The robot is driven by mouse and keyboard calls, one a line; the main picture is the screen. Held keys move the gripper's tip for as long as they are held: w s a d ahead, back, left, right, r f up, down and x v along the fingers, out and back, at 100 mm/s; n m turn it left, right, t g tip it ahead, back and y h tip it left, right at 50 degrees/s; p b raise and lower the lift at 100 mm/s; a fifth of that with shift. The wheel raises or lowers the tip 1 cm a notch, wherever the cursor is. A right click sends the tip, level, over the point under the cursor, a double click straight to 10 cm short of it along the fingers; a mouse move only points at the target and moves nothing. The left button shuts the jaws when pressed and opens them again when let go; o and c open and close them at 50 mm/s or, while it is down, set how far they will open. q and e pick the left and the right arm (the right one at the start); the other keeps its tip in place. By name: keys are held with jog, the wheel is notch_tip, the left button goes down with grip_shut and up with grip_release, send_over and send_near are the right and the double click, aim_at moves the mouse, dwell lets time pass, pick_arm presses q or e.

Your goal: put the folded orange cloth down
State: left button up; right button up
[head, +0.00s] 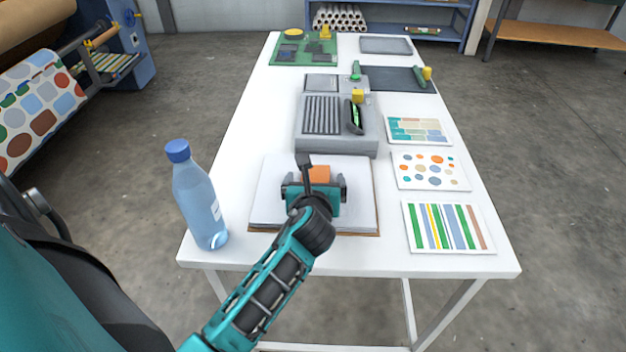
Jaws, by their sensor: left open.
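The folded orange cloth (319,174) shows as a small orange patch over the open white book (272,195) near the front of the white table. My left gripper (314,188) is over the book, right at the cloth, with its jaws open. The gripper and wrist hide the near part of the cloth, so I cannot tell whether they touch it. The cloth seems to lie on the pages, but its underside is hidden. My right gripper is not in view.
A water bottle (198,195) stands at the left front edge. A grey press machine (338,128) sits just behind the book. Patterned sample cards (447,226) line the right side. A green mat (303,50) lies at the far left. White table (350,258) is bare along its front.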

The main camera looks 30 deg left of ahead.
pick_arm(q)
jog(key=shift+w, duration=0.1)
jog(key=c, duration=1.1)
